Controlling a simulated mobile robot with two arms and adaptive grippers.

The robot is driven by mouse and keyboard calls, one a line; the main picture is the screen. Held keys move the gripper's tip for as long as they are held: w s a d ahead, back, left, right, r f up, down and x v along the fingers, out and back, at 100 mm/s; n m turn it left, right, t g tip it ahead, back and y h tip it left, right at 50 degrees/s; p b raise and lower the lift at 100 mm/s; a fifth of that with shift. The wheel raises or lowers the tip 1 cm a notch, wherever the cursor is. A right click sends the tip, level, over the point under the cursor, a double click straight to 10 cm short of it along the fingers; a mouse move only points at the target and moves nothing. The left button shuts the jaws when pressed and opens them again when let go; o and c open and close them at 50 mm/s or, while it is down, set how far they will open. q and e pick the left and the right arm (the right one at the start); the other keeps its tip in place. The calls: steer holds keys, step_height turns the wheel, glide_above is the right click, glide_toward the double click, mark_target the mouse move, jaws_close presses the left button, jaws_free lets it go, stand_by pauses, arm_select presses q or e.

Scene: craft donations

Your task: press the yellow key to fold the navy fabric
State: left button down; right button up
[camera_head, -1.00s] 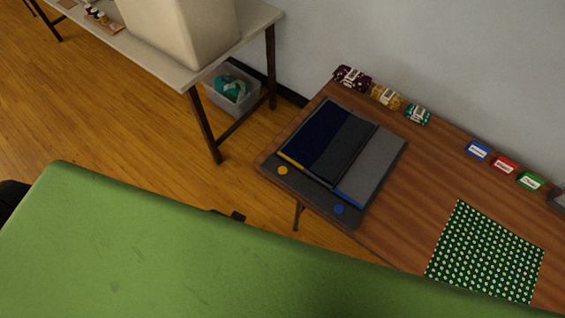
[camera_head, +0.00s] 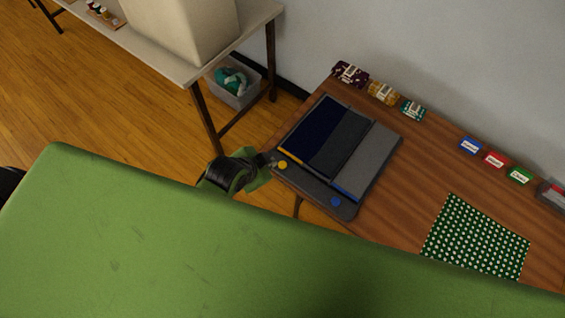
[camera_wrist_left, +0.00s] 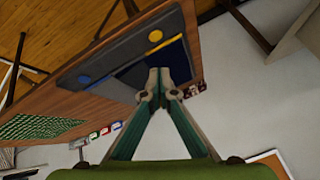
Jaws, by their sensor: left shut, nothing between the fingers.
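The navy fabric (camera_head: 313,125) lies flat on the left part of a dark folding board (camera_head: 312,188) on the wooden table. The round yellow key (camera_head: 283,164) is at the board's near left corner; it also shows in the left wrist view (camera_wrist_left: 155,36). My left gripper (camera_head: 269,158) is shut and empty, just left of the yellow key at the table's edge. In the left wrist view its closed fingertips (camera_wrist_left: 158,75) overlap the board and fabric. I cannot tell its height over the board. My right gripper is not in view.
A blue key (camera_head: 335,202) is on the board's near right corner. A green patterned cloth (camera_head: 476,237) lies at right. Fabric bundles (camera_head: 382,93) and small labelled boxes (camera_head: 494,159) line the back edge. A bin (camera_head: 236,87) stands under another table at left.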

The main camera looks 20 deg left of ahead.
mark_target(282, 166)
arm_select(q)
steer(key=w+d+f+m+t, duration=0.1)
steer(key=w+f+m+t, duration=0.1)
steer(key=w, duration=0.5)
steer(key=shift+w+d+f+m+h, duration=0.15)
steer(key=shift+m+h, duration=0.15)
steer(key=shift+m, duration=0.3)
step_height(282, 166, down, 8)
steer(key=b, duration=0.6)
steer(key=shift+b, duration=0.3)
steer(key=shift+f, duration=0.45)
steer(key=shift+f, duration=0.15)
steer(key=shift+f+b, duration=0.25)
steer(key=shift+b, duration=0.05)
